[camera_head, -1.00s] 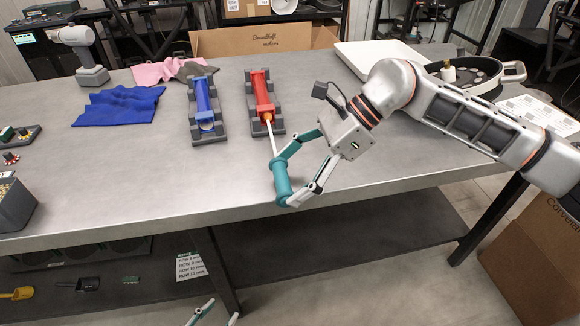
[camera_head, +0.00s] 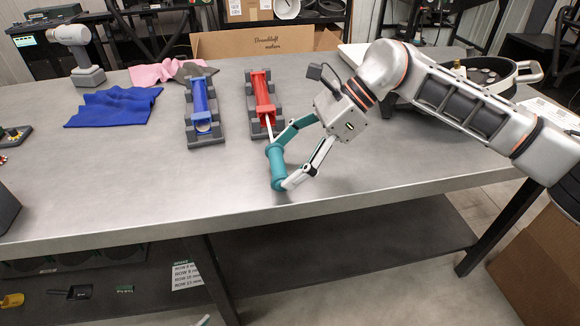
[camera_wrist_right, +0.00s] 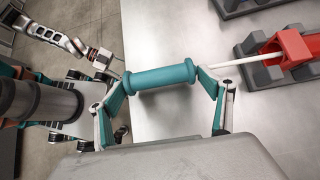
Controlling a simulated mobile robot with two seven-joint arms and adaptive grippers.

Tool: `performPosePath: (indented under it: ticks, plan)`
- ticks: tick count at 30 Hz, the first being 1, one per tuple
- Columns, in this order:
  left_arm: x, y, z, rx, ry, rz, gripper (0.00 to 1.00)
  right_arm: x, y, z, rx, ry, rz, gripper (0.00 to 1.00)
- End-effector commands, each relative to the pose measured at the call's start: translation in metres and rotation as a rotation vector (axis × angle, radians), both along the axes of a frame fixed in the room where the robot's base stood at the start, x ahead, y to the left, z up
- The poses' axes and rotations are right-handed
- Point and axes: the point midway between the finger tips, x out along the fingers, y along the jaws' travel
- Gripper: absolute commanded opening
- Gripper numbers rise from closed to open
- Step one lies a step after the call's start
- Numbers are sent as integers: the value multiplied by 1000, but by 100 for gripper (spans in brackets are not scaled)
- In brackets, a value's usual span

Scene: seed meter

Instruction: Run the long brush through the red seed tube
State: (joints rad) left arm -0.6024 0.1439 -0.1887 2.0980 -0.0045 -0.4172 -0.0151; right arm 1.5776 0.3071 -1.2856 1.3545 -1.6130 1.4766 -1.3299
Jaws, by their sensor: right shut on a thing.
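The long brush has a teal handle (camera_head: 276,167) and a thin white rod (camera_head: 269,128). Its rod runs into the near end of the red seed tube (camera_head: 262,97), which lies in a dark grey cradle. The bristles are hidden. My right gripper (camera_head: 279,165) is shut on the handle near the table's front edge. The right wrist view shows the handle (camera_wrist_right: 162,77) between both fingers and the rod reaching the red tube (camera_wrist_right: 292,48). Only a tip of my left gripper (camera_head: 203,320) shows at the bottom of the head view; its opening cannot be made out.
A blue tube (camera_head: 202,104) lies in a similar cradle to the left. A blue cloth (camera_head: 113,106) and a pink cloth (camera_head: 160,72) lie farther left. A round pan (camera_head: 490,75) stands at the back right. The table front is clear.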

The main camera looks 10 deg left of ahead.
Motion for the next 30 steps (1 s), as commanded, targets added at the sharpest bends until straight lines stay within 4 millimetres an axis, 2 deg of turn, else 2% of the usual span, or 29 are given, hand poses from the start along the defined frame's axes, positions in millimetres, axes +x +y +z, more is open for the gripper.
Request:
performPosePath:
  ticks: [1,11,22,30]
  plan:
    - [-2,-1,-5,-1,6,-2,40,5,2,-4,1,5,0,64]
    - [2,-9,-6,-11,-6,-20,40,30,10,-5,0,5,-1,64]
    - [-1,-13,-13,-17,4,-30,40,59,19,-6,0,6,0,64]
    - [9,-17,-4,-29,-23,-32,40,75,23,-3,1,3,0,64]
